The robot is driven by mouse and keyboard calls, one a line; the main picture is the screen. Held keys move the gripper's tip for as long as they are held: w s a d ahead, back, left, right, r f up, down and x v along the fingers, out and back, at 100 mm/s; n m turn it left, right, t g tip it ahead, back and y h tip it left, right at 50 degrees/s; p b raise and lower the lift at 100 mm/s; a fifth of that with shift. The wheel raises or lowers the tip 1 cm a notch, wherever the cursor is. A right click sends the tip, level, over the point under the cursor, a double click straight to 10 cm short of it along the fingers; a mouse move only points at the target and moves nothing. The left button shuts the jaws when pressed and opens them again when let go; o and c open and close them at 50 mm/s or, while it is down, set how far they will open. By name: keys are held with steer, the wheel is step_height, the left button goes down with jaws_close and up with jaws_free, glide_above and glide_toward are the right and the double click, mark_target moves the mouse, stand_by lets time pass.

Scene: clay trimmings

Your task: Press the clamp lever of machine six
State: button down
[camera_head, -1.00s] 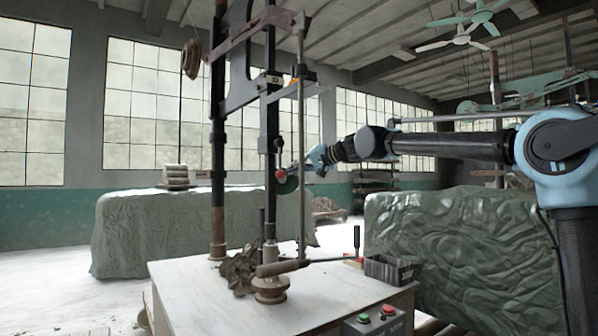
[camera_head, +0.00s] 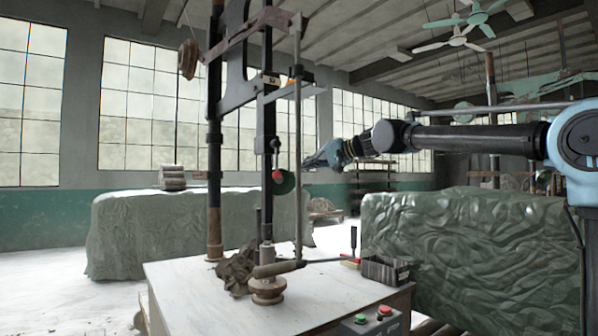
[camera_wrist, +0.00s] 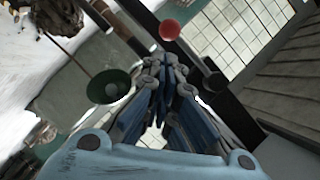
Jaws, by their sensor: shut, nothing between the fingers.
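A tall dark machine frame (camera_head: 267,115) stands on the white-topped bench. A short lever with a red ball knob (camera_head: 277,176) hangs on its post, in front of a green disc (camera_head: 287,184). I cannot read the machine's number, nor be sure this is the clamp lever. My gripper (camera_head: 308,163) is shut and empty, right of the knob and slightly higher, apart from it in the picture. In the wrist view the red knob (camera_wrist: 169,29) lies beyond my closed fingertips (camera_wrist: 165,64), and the green disc (camera_wrist: 110,87) is to their left.
A thin upright rod (camera_head: 298,150) stands between the post and my gripper in the head view. Draped blocks stand behind.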

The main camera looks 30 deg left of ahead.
steer(key=shift+v, duration=1.6)
steer(key=shift+w, duration=0.1)
steer(key=s+d+f+m+t+h, duration=0.1)
steer(key=d+f+h, duration=0.2)
steer(key=d+f, duration=1.15)
steer(key=d+f+t+h, duration=0.1)
steer(key=d+f+h, duration=0.3)
steer(key=d+f, duration=1.05)
steer(key=s+d+f+m+h, duration=0.1)
steer(key=s+d+f+h, duration=0.1)
steer(key=s+d+f, duration=0.4)
steer(key=s+d+f+m+h, duration=0.2)
steer(key=s+d+f, duration=0.4)
steer(key=d+f, duration=0.6)
steer(key=s+d+f+m+h, duration=0.1)
steer(key=s+d+f+h, duration=0.3)
steer(key=d, duration=1.2)
steer(key=s+f, duration=0.3)
steer(key=f, duration=0.2)
steer(key=shift+d+g, duration=0.3)
steer(key=shift+d, duration=0.1)
